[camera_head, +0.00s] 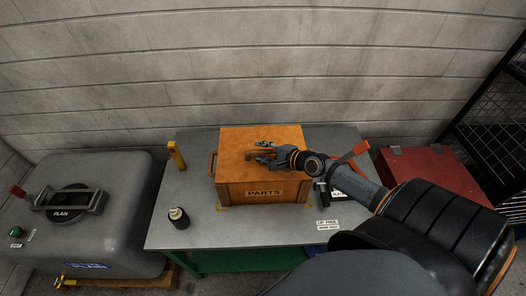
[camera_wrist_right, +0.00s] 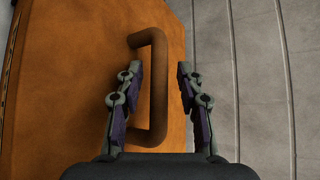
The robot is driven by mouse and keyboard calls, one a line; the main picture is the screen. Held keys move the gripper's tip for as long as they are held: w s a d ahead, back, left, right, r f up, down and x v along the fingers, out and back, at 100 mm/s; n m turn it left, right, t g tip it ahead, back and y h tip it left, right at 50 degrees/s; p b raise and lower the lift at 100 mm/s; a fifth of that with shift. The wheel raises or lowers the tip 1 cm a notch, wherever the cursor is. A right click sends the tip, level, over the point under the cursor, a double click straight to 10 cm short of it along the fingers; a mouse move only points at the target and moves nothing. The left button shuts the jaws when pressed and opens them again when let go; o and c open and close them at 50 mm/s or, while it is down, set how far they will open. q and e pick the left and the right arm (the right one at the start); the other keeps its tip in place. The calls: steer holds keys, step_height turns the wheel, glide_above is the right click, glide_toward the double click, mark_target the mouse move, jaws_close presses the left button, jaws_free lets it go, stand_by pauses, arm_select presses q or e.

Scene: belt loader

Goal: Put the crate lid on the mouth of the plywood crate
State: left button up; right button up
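The plywood crate (camera_head: 235,190), orange-brown with a PARTS label on its front, stands on the grey table. A flat orange-brown panel (camera_head: 240,138), which looks like the crate lid, covers its top; I cannot tell how exactly it is seated. My right gripper (camera_head: 263,151) is open over the top of the crate. I cannot tell whether a finger touches the handle. My left gripper is not in view.
A red box (camera_head: 430,175) and black mesh rack (camera_head: 495,150) are at right; a grey rounded machine (camera_head: 110,220) is at left.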

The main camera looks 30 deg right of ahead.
steer(key=shift+r, duration=0.2)
steer(key=p+v, duration=0.2)
steer(key=v, duration=0.5)
steer(key=shift+f, duration=0.1)
steer(key=p+v, duration=0.3)
steer(key=v, duration=0.1)
steer(key=shift+w+a+p, duration=0.1)
steer(key=shift+p, duration=0.2)
steer(key=shift+s+r+p, duration=0.25)
steer(key=shift+s+p, duration=0.05)
steer(key=shift+s, duration=0.35)
steer(key=shift+w+d, duration=0.1)
steer(key=shift+d, duration=0.15)
